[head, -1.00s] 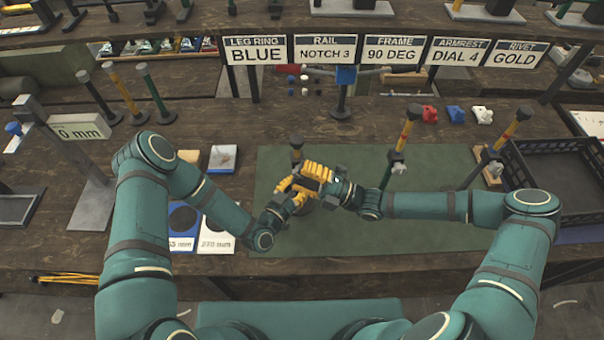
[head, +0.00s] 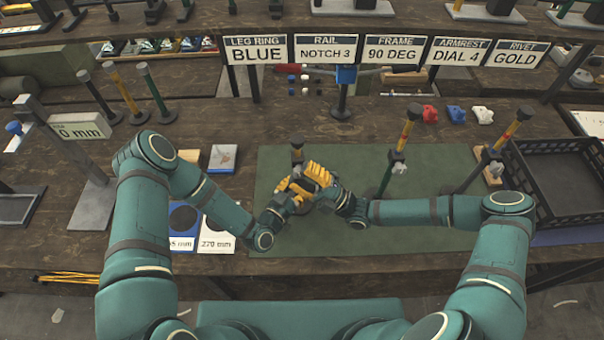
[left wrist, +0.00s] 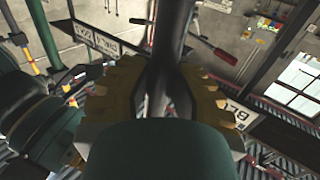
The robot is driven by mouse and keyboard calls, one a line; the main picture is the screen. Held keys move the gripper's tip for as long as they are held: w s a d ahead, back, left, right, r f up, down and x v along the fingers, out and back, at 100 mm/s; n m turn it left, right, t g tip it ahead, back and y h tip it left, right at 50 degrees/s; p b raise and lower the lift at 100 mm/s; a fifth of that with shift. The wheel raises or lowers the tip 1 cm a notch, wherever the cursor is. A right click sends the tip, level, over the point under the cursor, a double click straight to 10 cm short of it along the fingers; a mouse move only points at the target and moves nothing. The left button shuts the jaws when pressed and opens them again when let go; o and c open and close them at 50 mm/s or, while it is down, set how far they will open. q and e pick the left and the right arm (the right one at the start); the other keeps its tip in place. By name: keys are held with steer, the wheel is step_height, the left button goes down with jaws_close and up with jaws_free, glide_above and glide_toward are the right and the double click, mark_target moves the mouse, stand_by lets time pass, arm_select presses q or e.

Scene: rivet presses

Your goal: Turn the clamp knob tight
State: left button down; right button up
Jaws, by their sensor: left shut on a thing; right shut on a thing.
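My left gripper (head: 287,197) is shut at the post, low and to the left. In the left wrist view its yellow fingers (left wrist: 158,95) close around a dark upright tube (left wrist: 172,45). My right gripper (head: 312,180) is shut at the same post from the right, just above the left one. Its fingers hide what they hold, and the clamp knob itself does not show.
Two similar posts with clamps stand to the right, the nearer (head: 399,160) and the farther (head: 487,160). A black crate (head: 565,160) is at the far right. Signs (head: 325,48) stand behind. The mat's front right is clear.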

stand_by(0.6)
steer(key=o, duration=1.2)
steer(key=v, duration=1.2)
arm_select(q)
steer(key=c, duration=0.8)
jaws_free()
steer(key=shift+c, duration=0.2)
